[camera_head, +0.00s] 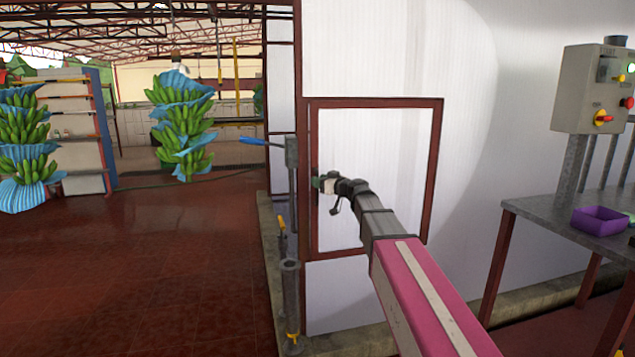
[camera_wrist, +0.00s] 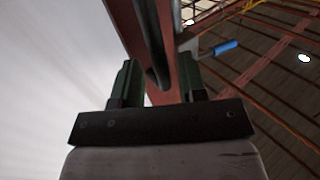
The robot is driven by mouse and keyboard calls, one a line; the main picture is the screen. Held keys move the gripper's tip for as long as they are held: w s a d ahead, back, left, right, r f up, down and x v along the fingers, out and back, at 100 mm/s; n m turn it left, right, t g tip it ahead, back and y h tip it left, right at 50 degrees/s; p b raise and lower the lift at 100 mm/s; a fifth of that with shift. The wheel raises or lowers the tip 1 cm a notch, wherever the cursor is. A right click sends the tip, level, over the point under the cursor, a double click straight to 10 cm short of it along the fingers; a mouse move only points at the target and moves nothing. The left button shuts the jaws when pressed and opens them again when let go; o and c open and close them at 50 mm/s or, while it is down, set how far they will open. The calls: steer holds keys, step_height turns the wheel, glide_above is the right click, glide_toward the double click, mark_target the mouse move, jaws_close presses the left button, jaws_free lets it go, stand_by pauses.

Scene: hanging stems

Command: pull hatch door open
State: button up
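The hatch door (camera_head: 345,225) is a white panel in a dark red frame (camera_head: 437,170) on the white wall. It looks shut in the head view. My gripper (camera_head: 318,184) is at the door's left edge, at about mid height. In the wrist view its two dark green fingers (camera_wrist: 160,75) stand apart. A dark curved bar, seemingly the door handle (camera_wrist: 150,40), runs down between the fingers, with gaps visible beside it. I cannot tell whether either finger touches it. In the head view my gripper and arm hide the handle.
A grey post with a blue lever (camera_head: 252,141) stands just left of the hatch; the lever also shows in the wrist view (camera_wrist: 222,48). A metal table (camera_head: 545,212) with a purple tray (camera_head: 600,221) and a control box (camera_head: 590,90) are at right. Red floor (camera_head: 140,260) is open at left.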

steer(key=shift+w+a, duration=0.45)
steer(key=shift+a, duration=0.15)
jaws_close()
steer(key=shift+s, duration=0.1)
